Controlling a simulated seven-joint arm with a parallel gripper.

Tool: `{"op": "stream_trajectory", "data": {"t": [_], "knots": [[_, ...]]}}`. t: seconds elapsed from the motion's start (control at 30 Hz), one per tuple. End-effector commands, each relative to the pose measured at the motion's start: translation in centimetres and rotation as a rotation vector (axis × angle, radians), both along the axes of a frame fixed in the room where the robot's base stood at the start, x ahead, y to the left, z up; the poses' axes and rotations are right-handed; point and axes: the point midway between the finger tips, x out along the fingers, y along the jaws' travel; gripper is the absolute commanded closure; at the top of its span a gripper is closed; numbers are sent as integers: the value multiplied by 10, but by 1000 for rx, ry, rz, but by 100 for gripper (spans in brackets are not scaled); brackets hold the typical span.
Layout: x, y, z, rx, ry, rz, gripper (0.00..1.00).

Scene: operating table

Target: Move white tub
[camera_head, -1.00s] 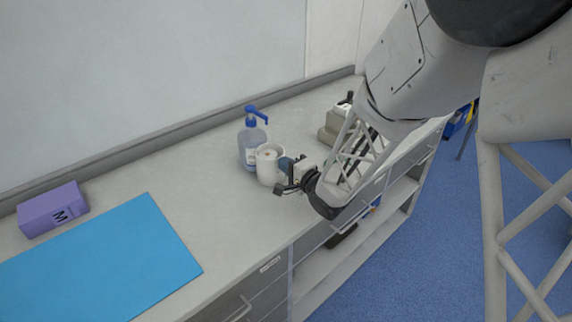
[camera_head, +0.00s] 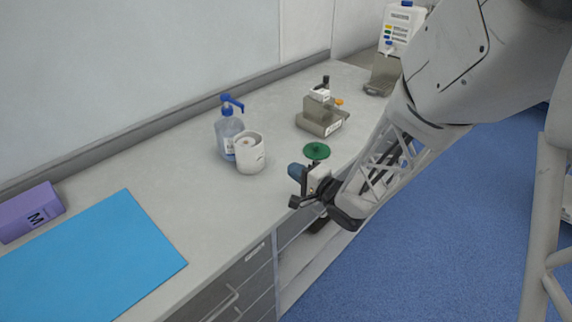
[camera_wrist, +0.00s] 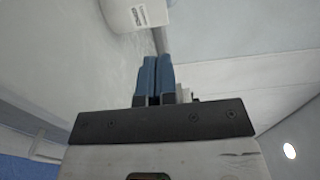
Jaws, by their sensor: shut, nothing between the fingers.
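The white tub (camera_head: 250,156) stands upright on the grey counter, just right of and in front of a clear bottle with a blue pump. It also shows at the top of the wrist view (camera_wrist: 130,14), with a small label on its side. My gripper (camera_head: 297,172) is to the right of the tub and nearer the counter's front edge, apart from it. In the wrist view its two blue fingers (camera_wrist: 155,76) are together, with nothing between them.
The pump bottle (camera_head: 228,132) stands close behind the tub. A green disc (camera_head: 316,151) is beyond my gripper, with a beige device (camera_head: 322,116) behind it. A blue mat (camera_head: 95,262) and a purple box (camera_head: 30,212) lie at left. The counter between mat and tub is clear.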

Motion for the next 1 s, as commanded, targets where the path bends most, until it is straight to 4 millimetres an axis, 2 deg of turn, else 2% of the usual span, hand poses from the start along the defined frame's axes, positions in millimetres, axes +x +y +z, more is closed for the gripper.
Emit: {"op": "stream_trajectory", "data": {"t": [0.2, 0.6, 1.0], "knots": [[-10, -10, -1, 0, 1, 0, 100], [-12, -11, -1, 0, 1, 0, 100], [-5, -5, 1, -80, -47, -16, 39]]}}
